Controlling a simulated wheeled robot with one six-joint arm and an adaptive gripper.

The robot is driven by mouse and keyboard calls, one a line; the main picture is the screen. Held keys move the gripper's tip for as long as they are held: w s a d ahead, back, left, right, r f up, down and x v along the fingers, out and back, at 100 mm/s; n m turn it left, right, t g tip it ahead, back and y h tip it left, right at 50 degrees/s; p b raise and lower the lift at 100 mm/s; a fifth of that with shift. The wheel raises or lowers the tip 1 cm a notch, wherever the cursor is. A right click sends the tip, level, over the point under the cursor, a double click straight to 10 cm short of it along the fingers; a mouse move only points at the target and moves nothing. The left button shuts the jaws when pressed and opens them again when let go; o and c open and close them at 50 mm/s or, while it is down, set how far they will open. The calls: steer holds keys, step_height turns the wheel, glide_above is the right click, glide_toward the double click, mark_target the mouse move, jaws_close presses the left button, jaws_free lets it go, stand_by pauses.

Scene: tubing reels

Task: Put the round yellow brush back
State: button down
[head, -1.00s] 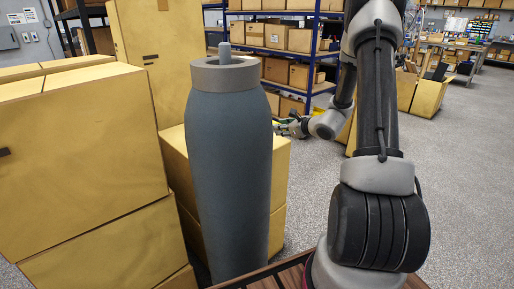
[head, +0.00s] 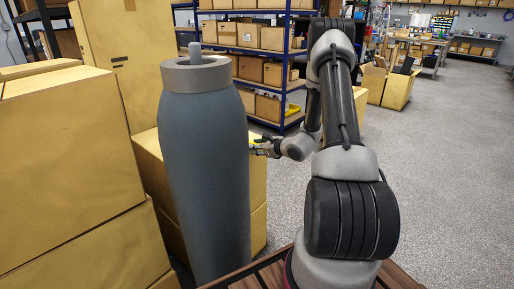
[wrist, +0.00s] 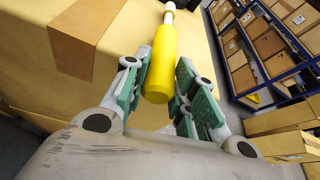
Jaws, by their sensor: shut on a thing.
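The round brush shows in the wrist view as a yellow handle (wrist: 160,64) with a pale collar at its far end. Its head is cut off by the top edge. My gripper (wrist: 161,82) is shut on the yellow handle, with green-padded fingers on both sides of it. The brush is too small and partly hidden there to make out. The place where it belongs cannot be told from these views.
Large cardboard boxes (head: 70,150) are stacked at the left, and a lower box (head: 258,188) stands near my gripper. Blue shelving (head: 283,120) with cartons stands behind. Open boxes (head: 398,90) and benches are farther right. Grey floor (head: 450,180) is free at the right.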

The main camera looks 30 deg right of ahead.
steer(key=c, duration=1.1)
jaws_free()
steer(key=shift+f, duration=0.15)
steer(key=shift+c, duration=0.2)
steer(key=shift+s+r, duration=0.1)
steer(key=shift+r, duration=0.1)
steer(key=v, duration=1.1)
steer(key=shift+s+r, duration=0.2)
steer(key=shift+s, duration=0.15)
